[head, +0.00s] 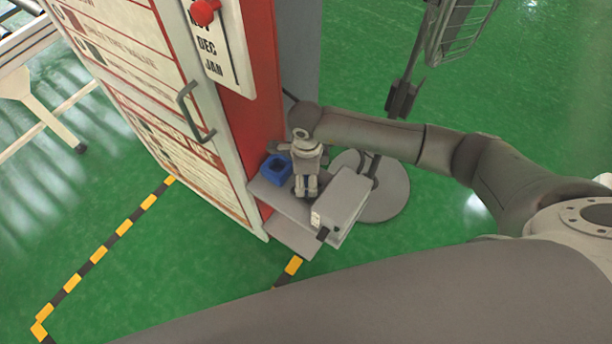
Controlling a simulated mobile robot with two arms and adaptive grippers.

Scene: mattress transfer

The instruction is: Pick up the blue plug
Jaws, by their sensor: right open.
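The blue plug (274,170) is a small blocky blue piece with a dark recess in its top. It sits on the grey shelf (291,207) at the side of the red and white cabinet, close to the red panel. My right gripper (306,191) points down over the shelf, just right of the plug. It is open, and nothing shows between its fingers. It looks close beside the plug, but I cannot tell whether they touch. My left gripper is not in view.
The tall cabinet (165,110) has a handle (194,112) and a red knob (204,12). A grey box (343,203) stands on the shelf's right. A stand with a round base (392,188) is behind it. Green floor with yellow-black tape (97,256) lies open at left.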

